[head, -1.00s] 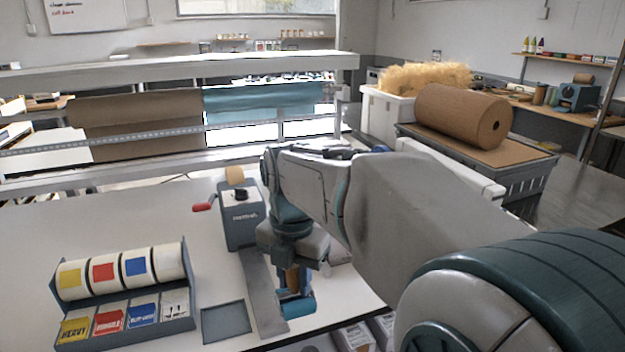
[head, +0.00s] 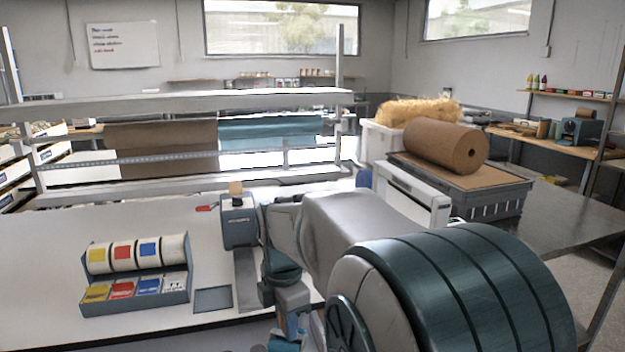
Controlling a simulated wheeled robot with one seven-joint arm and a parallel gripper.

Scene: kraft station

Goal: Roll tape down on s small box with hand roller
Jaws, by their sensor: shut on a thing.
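My gripper (head: 291,325) is low in the head view, at the front edge of the white table (head: 60,235). It is shut on the hand roller, which has a tan handle and a teal roller (head: 284,346) that hangs below, partly cut off by the picture's bottom edge. My arm hides part of the grip. A grey tape dispenser (head: 239,225) with a tan tape roll on top stands behind and left of my gripper. I cannot make out a small box in this view.
A label rack (head: 137,290) with several rolls and a flat grey tray (head: 213,299) sit on the table to the left. A paper-roll frame (head: 190,100) runs along the back. A big kraft roll (head: 440,145) lies on a cart at right.

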